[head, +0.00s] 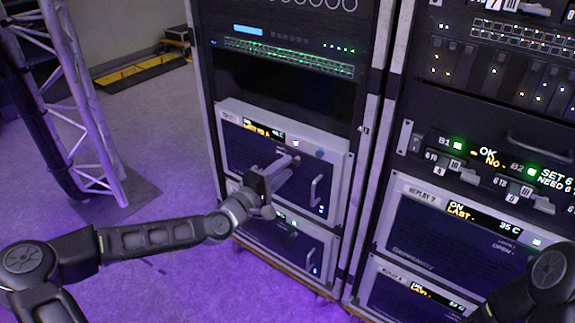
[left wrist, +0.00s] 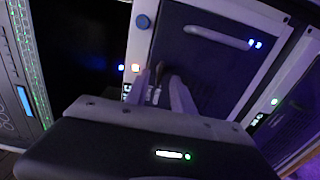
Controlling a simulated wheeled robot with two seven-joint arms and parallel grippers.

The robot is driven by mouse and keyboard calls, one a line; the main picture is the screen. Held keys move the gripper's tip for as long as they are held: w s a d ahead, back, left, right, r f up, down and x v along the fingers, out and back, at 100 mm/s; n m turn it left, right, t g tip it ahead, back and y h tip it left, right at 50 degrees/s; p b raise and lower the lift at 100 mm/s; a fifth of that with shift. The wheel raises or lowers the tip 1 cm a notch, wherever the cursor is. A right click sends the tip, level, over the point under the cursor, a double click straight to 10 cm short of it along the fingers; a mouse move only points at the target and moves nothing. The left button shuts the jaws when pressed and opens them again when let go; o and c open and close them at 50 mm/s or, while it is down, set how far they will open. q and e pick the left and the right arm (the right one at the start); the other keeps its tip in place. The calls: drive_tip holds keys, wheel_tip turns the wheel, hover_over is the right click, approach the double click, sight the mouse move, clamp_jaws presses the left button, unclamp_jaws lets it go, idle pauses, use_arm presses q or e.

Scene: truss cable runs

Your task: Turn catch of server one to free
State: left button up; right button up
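Server one (head: 262,150) is the upper silver-framed unit with a dark front in the left rack; its small label is hard to read. My left gripper (head: 294,162) reaches its front, left of the vertical handle (head: 314,190). In the left wrist view, the two fingers (left wrist: 164,76) stand a little apart at the panel, with a small dark piece between the tips that may be the catch. I cannot tell how the catch is turned or whether the fingers touch it. My right arm shows at the lower right; its gripper is out of view.
A similar unit (head: 290,246) sits below server one. A dark empty bay and a switch (head: 288,58) with green lights are above. The right rack holds another server (head: 455,235). A truss (head: 75,90) stands at the left; the floor between is clear.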

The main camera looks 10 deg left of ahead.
use_arm(q)
drive_tip(key=p+v, duration=0.1)
drive_tip(key=v, duration=0.4)
drive_tip(key=shift+s+a, duration=0.1)
drive_tip(key=shift+s, duration=0.3)
